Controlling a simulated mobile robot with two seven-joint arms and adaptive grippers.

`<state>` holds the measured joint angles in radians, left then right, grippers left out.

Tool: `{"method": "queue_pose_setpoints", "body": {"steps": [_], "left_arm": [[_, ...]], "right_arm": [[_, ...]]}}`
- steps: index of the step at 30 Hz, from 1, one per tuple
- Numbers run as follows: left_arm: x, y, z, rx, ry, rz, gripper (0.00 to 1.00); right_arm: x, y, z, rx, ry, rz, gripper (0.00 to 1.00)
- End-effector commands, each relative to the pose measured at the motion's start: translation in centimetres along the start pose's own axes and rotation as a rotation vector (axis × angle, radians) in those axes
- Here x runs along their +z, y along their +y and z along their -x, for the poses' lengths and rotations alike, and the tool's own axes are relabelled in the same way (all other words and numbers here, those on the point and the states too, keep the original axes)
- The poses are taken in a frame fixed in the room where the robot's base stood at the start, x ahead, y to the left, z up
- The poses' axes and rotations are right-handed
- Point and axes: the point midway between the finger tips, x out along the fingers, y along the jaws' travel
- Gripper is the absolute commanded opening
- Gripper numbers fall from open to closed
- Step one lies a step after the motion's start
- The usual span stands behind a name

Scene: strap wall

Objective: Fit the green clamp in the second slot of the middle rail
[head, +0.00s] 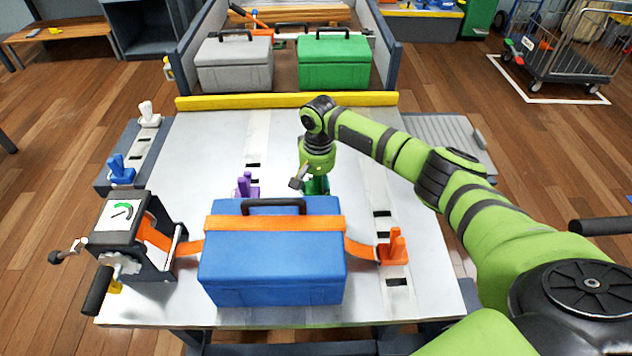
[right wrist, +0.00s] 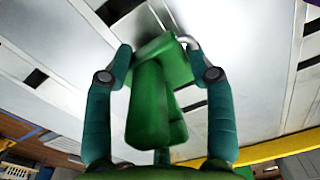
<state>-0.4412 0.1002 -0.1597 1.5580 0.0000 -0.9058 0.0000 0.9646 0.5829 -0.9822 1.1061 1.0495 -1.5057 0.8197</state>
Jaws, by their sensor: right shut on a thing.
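The green clamp (head: 316,185) shows just behind the blue toolbox, which hides its lower part. My right gripper (head: 309,176) is shut on it; the right wrist view shows the clamp (right wrist: 158,100) between both fingers (right wrist: 162,55). I cannot tell whether its foot touches the table. A pale rail strip (head: 257,145) with dark slots, seemingly the middle rail, lies to the left of the clamp. A purple clamp (head: 246,186) stands on that strip, near an open slot (head: 253,165). My left gripper is not in view.
The blue toolbox (head: 272,265) stands in front, under an orange strap running from a ratchet block (head: 125,232) to an orange clamp (head: 393,247) on the right rail. Blue (head: 121,171) and white (head: 149,115) clamps stand at left. A yellow bar (head: 285,101) edges the table's back.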

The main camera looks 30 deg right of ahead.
Motion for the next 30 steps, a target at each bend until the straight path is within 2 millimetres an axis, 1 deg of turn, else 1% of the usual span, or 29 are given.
{"method": "queue_pose_setpoints", "body": {"steps": [17, 23, 24, 26, 30], "left_arm": [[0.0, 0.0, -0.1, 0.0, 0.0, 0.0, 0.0], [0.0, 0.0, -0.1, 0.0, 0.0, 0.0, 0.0], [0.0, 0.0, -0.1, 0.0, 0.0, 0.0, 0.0], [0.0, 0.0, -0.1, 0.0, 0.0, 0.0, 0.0], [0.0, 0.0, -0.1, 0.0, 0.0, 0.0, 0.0]], "right_arm": [[0.0, 0.0, -1.4, 0.0, 0.001, 0.0, 0.27], [-0.1, 0.0, -1.4, -0.001, 0.002, 0.0, 0.27], [-0.1, 0.0, -1.4, -0.001, 0.002, 0.0, 0.59], [-0.1, 0.0, -1.4, -0.001, 0.002, 0.0, 0.83], [-0.1, 0.0, -1.4, 0.0, 0.002, 0.0, 0.83]]}}
